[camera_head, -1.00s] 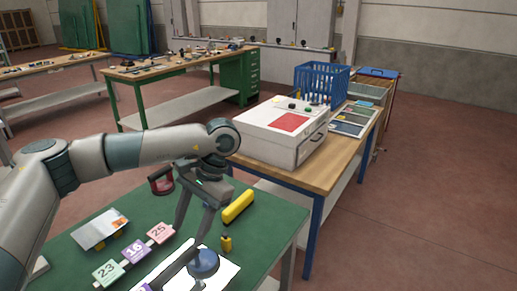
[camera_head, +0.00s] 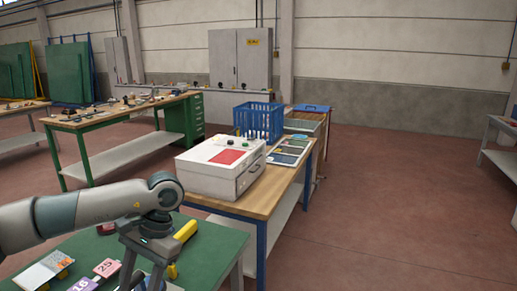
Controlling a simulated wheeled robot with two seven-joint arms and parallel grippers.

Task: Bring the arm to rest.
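My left arm comes in from the left, low over the green table (camera_head: 215,245). Its gripper (camera_head: 142,274) points down with its two fingers spread apart, and I see nothing held between them. The fingertips are close to the bottom edge of the picture. Behind and between the fingers shows part of a blue thing (camera_head: 152,284), mostly cut off. My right gripper is not in view.
Beside the gripper lie a yellow bar (camera_head: 185,230) and a small yellow piece (camera_head: 172,271). Number cards, such as a pink one (camera_head: 106,268), lie left. A white machine (camera_head: 205,180) and blue crate (camera_head: 258,122) stand on the wooden table behind. Floor at right is clear.

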